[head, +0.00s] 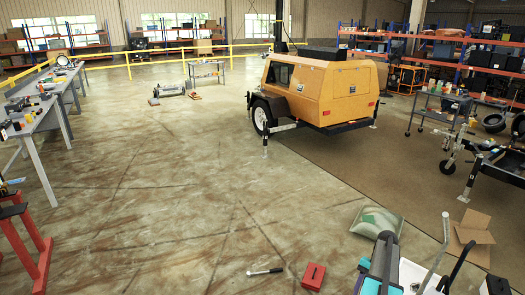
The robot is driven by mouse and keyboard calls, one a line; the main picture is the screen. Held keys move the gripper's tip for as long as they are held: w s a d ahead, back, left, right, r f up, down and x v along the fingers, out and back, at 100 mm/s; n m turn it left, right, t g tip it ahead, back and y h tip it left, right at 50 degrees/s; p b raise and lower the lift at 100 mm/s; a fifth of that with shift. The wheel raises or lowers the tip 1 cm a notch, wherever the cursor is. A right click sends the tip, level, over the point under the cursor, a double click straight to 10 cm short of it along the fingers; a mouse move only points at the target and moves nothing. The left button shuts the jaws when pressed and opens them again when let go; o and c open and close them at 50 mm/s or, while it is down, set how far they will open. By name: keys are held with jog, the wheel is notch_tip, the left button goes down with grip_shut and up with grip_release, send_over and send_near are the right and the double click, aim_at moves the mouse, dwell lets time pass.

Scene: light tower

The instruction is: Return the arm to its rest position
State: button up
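My gripper and arm do not show clearly in the head view, so I cannot see the arm's pose or whether the gripper holds anything. The yellow light tower trailer (322,86) stands upright in the upper middle of the view on its wheel and stabiliser legs. Its visible side panels look closed.
A grey workbench (45,112) with tools is at left, above a red stand (22,235). A red box (313,276), a wrench-like tool (265,271), a green-grey bag (378,222) and an open carton (473,238) lie low in view. The centre-left floor is clear.

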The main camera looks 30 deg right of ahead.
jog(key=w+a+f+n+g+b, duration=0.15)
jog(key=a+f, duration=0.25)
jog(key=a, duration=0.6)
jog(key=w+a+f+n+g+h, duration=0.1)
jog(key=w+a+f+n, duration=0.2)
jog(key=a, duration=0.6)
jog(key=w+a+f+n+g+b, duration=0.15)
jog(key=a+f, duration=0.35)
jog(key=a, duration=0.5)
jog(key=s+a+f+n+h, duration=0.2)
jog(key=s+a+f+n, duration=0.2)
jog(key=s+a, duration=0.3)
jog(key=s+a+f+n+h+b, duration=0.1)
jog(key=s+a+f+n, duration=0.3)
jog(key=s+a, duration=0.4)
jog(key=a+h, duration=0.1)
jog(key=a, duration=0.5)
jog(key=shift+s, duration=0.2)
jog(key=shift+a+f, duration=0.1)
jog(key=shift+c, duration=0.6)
